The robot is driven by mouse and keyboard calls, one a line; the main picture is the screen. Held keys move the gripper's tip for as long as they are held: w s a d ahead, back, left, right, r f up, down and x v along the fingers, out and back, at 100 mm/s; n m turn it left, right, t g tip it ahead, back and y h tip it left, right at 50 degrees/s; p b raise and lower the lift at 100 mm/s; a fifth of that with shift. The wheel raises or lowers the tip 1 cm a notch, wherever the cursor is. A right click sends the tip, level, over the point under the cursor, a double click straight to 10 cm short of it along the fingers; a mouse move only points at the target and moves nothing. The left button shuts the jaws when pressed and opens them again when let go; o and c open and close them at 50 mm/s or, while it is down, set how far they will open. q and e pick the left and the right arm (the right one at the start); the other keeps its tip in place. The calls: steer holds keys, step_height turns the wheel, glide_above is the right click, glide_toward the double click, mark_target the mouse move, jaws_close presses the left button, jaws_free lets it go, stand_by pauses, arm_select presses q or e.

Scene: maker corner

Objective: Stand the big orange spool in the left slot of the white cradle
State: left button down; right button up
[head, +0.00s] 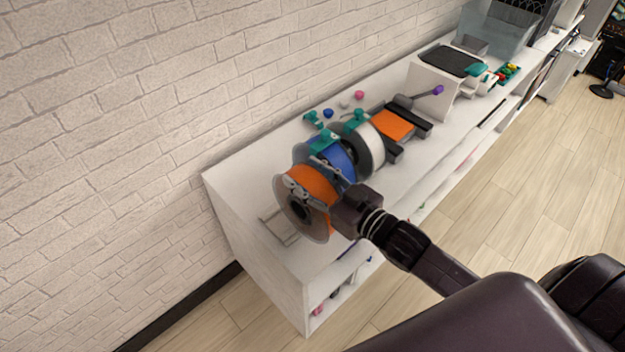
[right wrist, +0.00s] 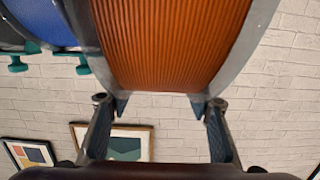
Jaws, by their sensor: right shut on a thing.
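The big orange spool (head: 312,181) has clear flanges and stands upright on edge over the left end of the white shelf top. My right gripper (head: 334,205) is shut on it from the front right. In the right wrist view the orange winding (right wrist: 172,45) fills the top, with one finger at each flange of the spool. A thin white frame, which looks like the white cradle (head: 276,231), shows just left of and below the spool. The spool hides part of it, so I cannot tell whether the spool rests in a slot. My left gripper is out of view.
A blue spool (head: 340,160) and a white spool (head: 369,139) with teal clips stand close behind the orange one. An orange block in a dark holder (head: 395,124) lies further right. The shelf's left end (head: 225,183) is bare beside a brick wall.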

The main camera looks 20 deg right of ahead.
steer(key=shift+r+b+x, duration=0.2)
steer(key=shift+b+x, duration=0.15)
steer(key=shift+x, duration=0.9)
steer(key=shift+r+b+x, duration=0.2)
steer(key=shift+b+x, duration=0.15)
steer(key=shift+x, duration=0.9)
steer(key=shift+r+b+x, duration=0.2)
steer(key=shift+b+x, duration=0.15)
steer(key=shift+x, duration=0.9)
steer(key=shift+w+a+f+b, duration=0.1)
steer(key=shift+f+b, duration=0.65)
steer(key=shift+f, duration=0.75)
